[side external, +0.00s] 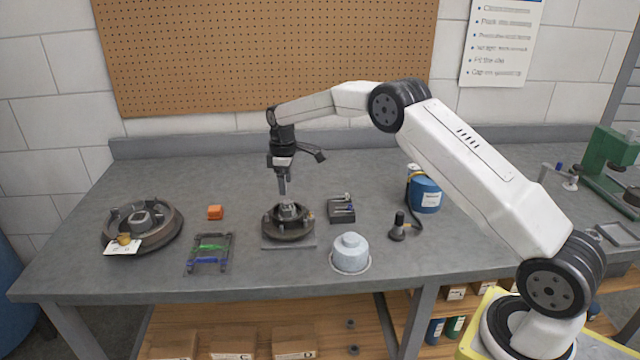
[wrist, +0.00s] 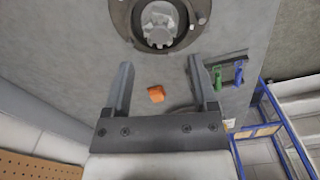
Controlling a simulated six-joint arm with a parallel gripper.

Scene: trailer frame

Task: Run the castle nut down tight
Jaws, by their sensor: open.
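A dark round hub (side external: 289,224) sits on a flat grey plate (side external: 264,243) near the middle of the bench. A grey notched piece (side external: 288,208) that looks like the castle nut is at its centre. In the wrist view, the notched piece (wrist: 160,27) shows inside the hub's dark ring (wrist: 124,14), at the top of the picture. My gripper (side external: 283,193) points down just above the nut. In the wrist view my gripper (wrist: 160,63) is open, its two fingers well apart with nothing between them. I cannot tell how tight the nut sits.
An orange block (side external: 215,212) and a rack (side external: 208,254) with green and blue pieces lie left of the hub. A larger hub (side external: 141,226) with a card stands far left. A dark holder (side external: 341,209), white lidded container (side external: 350,254) and blue can (side external: 426,195) stand right.

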